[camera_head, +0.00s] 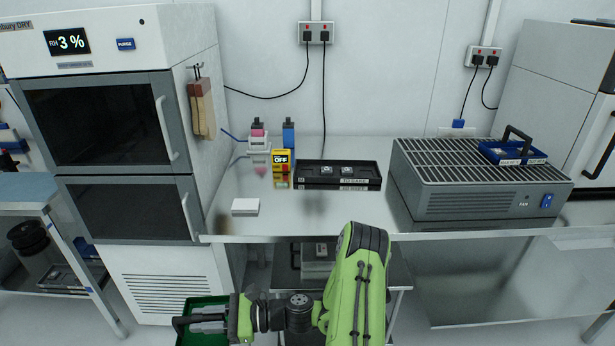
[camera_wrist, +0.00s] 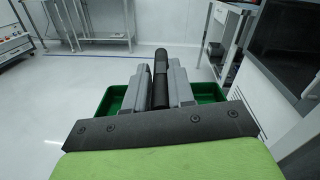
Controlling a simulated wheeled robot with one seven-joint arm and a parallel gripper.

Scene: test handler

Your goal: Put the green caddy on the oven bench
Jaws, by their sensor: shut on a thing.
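The green caddy (camera_head: 193,337) hangs low at the bottom of the head view, in front of the dry cabinet. In the wrist view its green tray (camera_wrist: 207,93) shows on both sides of the fingers. My gripper (camera_head: 207,323) is shut on the caddy's dark handle (camera_wrist: 160,76), which runs between the two grey fingers. Much of the caddy is hidden by my gripper and the frame edge. The steel bench (camera_head: 350,222) stands behind my arm, its top higher in the picture than the caddy. I cannot tell which surface is the oven bench.
The bench holds a black tray (camera_head: 338,183), a yellow box (camera_head: 281,161), a white block (camera_head: 245,207) and a fan unit (camera_head: 475,205) carrying a blue caddy (camera_head: 515,151). A dry cabinet (camera_head: 115,120) stands left. Bare bench shows at front centre.

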